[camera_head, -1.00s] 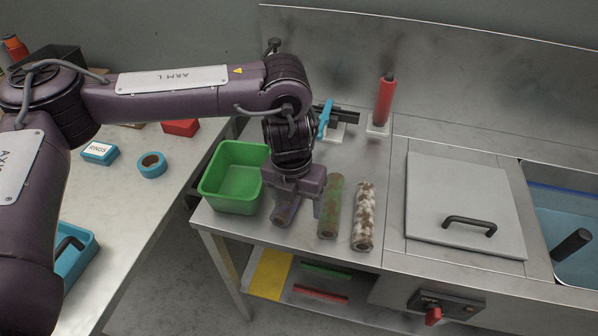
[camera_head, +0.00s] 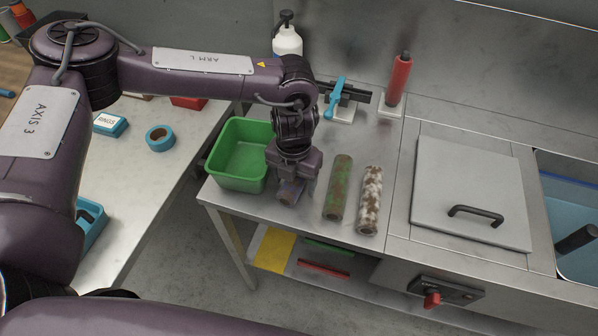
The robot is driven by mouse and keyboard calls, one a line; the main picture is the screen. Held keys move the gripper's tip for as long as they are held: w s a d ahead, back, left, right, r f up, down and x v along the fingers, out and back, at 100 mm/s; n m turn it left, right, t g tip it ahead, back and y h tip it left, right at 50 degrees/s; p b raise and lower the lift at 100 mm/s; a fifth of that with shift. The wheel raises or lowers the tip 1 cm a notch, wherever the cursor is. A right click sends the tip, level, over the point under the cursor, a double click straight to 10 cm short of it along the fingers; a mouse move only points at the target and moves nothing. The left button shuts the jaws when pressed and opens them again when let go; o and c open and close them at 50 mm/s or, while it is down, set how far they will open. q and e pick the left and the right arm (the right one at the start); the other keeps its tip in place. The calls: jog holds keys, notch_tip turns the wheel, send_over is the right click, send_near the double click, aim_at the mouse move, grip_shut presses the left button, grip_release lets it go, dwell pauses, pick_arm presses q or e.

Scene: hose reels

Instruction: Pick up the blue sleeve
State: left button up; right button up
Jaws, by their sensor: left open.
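A bluish, worn sleeve (camera_head: 289,194) lies on the steel worktop, right of the green bin. My left gripper (camera_head: 291,189) points down right over it, with its jaws open. The gripper hides much of the sleeve, and I cannot tell whether the fingers touch it. A green and rust-brown sleeve (camera_head: 338,190) and a white and brown mottled sleeve (camera_head: 369,200) lie side by side to the right. My right gripper is out of view.
The green bin (camera_head: 240,155) stands close left of the gripper. Behind are a blue-handled fixture (camera_head: 335,97), a red cylinder on a base (camera_head: 399,80) and a white bottle (camera_head: 287,42). A lidded panel (camera_head: 470,195) and basin lie right. A gap separates the left table (camera_head: 130,190).

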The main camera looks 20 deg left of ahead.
pick_arm(q)
jog(key=c, duration=1.1)
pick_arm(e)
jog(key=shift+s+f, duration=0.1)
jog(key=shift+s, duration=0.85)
pick_arm(q)
jog(key=shift+r, duration=0.1)
